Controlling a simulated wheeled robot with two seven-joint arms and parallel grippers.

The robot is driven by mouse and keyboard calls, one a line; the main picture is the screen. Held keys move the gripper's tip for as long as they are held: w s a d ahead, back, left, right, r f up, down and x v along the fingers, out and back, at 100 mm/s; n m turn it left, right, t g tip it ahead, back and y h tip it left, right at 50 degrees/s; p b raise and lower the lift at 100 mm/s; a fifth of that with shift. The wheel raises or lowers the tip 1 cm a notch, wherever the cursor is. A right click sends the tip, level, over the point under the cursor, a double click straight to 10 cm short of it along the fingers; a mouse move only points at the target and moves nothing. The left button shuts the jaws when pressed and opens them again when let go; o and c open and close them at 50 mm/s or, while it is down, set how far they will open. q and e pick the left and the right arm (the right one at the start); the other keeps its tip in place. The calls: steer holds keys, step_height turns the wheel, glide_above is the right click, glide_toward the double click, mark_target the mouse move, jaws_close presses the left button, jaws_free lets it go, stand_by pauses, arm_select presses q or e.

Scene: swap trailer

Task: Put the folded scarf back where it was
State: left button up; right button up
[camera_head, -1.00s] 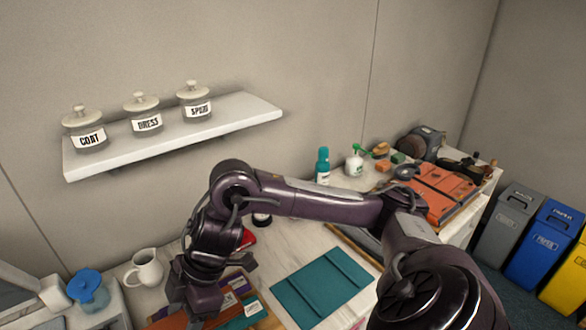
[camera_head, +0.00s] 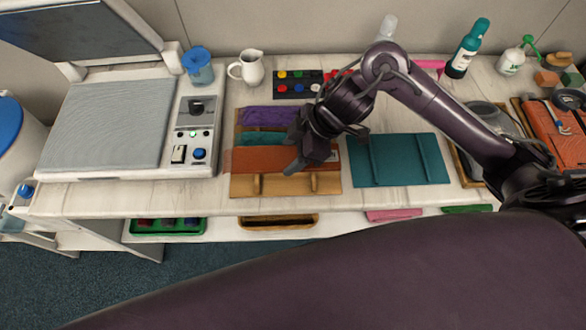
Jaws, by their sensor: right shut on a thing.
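A wooden tray (camera_head: 292,184) on the table holds folded cloths in a row: purple (camera_head: 270,117) at the back, teal (camera_head: 262,140) in the middle and orange (camera_head: 256,160) at the front. My right gripper (camera_head: 300,160) reaches down over the right part of the tray and is shut on the orange folded scarf at its upper side. The gripper hides the right part of the cloths. I cannot tell whether the scarf is lifted off the tray. My left gripper is not in view.
A teal mat (camera_head: 398,160) lies right of the tray. A press (camera_head: 110,125) stands at left. Bottles (camera_head: 468,48) are at back right.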

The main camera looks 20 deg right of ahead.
mark_target(292, 160)
step_height(292, 160, down, 3)
steer(key=shift+f, duration=0.1)
step_height(292, 160, down, 4)
steer(key=shift+f, duration=0.15)
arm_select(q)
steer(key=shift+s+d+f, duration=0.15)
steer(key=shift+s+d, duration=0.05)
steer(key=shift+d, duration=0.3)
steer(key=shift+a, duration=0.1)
arm_select(e)
steer(key=shift+f+b, duration=0.35)
steer(key=shift+f, duration=0.25)
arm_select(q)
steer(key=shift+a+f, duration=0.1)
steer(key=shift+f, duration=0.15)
arm_select(e)
steer(key=o, duration=1.1)
steer(key=shift+c, duration=0.2)
steer(key=shift+r, duration=0.1)
